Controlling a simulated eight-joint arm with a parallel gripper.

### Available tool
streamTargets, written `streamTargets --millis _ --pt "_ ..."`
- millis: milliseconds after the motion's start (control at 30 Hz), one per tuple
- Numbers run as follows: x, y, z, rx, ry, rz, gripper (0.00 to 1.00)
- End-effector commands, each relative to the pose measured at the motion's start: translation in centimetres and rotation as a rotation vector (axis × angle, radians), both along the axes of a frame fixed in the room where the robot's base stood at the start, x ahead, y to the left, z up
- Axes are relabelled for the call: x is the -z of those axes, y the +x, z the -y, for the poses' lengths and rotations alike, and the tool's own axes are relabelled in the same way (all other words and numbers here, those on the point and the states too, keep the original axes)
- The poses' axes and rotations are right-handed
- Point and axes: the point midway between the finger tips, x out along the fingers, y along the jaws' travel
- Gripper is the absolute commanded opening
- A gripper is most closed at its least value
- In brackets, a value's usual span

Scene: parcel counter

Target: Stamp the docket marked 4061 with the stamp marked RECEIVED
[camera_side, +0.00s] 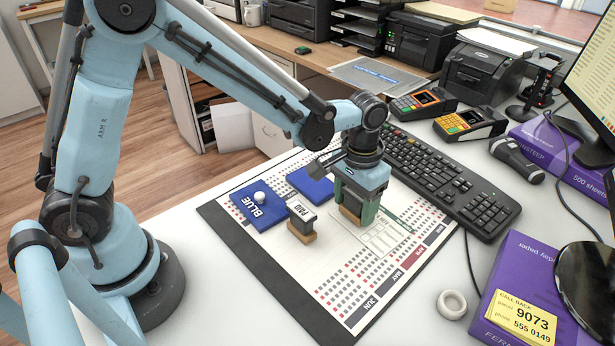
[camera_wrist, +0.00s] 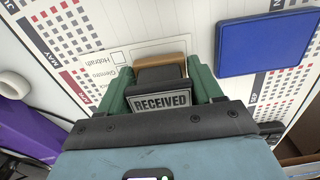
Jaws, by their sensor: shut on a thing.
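My gripper (camera_side: 358,205) points down over the desk mat, shut on the stamp marked RECEIVED (camera_wrist: 162,101). In the wrist view the dark stamp with its tan base (camera_wrist: 158,70) sits between the green fingers of my gripper (camera_wrist: 160,90). In the side view the tan base (camera_side: 349,216) is low over a pale docket (camera_side: 378,240); I cannot tell whether it touches. The docket also shows in the wrist view (camera_wrist: 112,72), partly hidden by the stamp and fingers. Its number is not readable, and no stamp mark is visible on its bare part.
A stamp marked PAID (camera_side: 301,212) stands left of my gripper. A blue piece marked BLUE (camera_side: 262,205) with a white knob and a blue pad (camera_side: 309,184) lie on the calendar mat (camera_side: 345,290). A keyboard (camera_side: 445,180) lies close right. The mat's front is clear.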

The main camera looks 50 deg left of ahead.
Motion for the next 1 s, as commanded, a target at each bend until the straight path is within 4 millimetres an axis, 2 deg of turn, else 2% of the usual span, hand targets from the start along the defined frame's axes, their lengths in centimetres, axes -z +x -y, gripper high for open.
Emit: streamTargets --millis 1000 --pt "0.64 0.01 0.01 0.0 0.0 0.0 0.0"
